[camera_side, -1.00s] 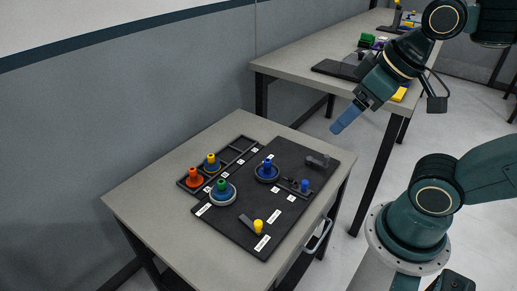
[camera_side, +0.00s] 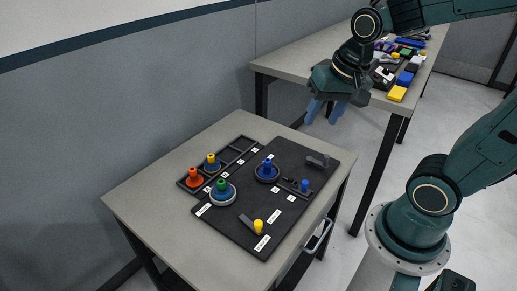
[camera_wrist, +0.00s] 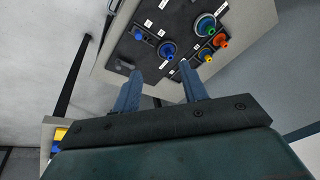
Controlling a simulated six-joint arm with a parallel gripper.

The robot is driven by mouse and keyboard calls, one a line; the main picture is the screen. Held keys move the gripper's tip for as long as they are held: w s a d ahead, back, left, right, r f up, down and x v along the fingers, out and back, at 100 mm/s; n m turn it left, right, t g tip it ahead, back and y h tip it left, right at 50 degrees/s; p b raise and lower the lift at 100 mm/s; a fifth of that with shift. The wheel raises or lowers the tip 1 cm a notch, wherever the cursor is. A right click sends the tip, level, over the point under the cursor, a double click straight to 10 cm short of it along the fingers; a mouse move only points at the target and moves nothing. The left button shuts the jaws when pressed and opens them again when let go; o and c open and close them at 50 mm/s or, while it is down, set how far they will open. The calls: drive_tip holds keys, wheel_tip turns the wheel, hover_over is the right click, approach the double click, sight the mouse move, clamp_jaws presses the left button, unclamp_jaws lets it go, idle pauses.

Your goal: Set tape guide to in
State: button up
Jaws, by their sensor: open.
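A black panel (camera_side: 290,153) lies on the near table with several controls and small white labels, too small to read. I cannot tell which control is the tape guide. A lever with a yellow knob (camera_side: 258,227) sits at its front, between two labels. A small blue knob (camera_side: 305,186) stands in a slot at the right. A grey handle (camera_side: 318,161) lies at the back right. My gripper (camera_side: 324,112) is open and empty, above and behind the panel, fingers down. In the wrist view my gripper (camera_wrist: 160,70) points toward the panel, touching nothing.
Blue (camera_side: 267,170) and green (camera_side: 222,188) knobs stand on round bases on the panel. A second table (camera_side: 300,66) with clutter stands behind. The near table's left side is clear.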

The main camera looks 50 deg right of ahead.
drive_tip(key=w+d+f+m+g, duration=0.2)
drive_tip(key=w+d+f+m, duration=0.2)
drive_tip(key=f+m, duration=0.3)
drive_tip(key=m+g, duration=0.1)
drive_tip(key=m, duration=0.5)
hover_over(305, 181)
wheel_tip(305, 181, down, 7)
drive_tip(key=shift+s+f, duration=0.1)
drive_tip(key=shift+f, duration=0.05)
drive_tip(key=shift+f, duration=0.1)
drive_tip(key=shift+f, duration=6.75)
drive_tip(key=shift+c, duration=0.2)
clamp_jaws()
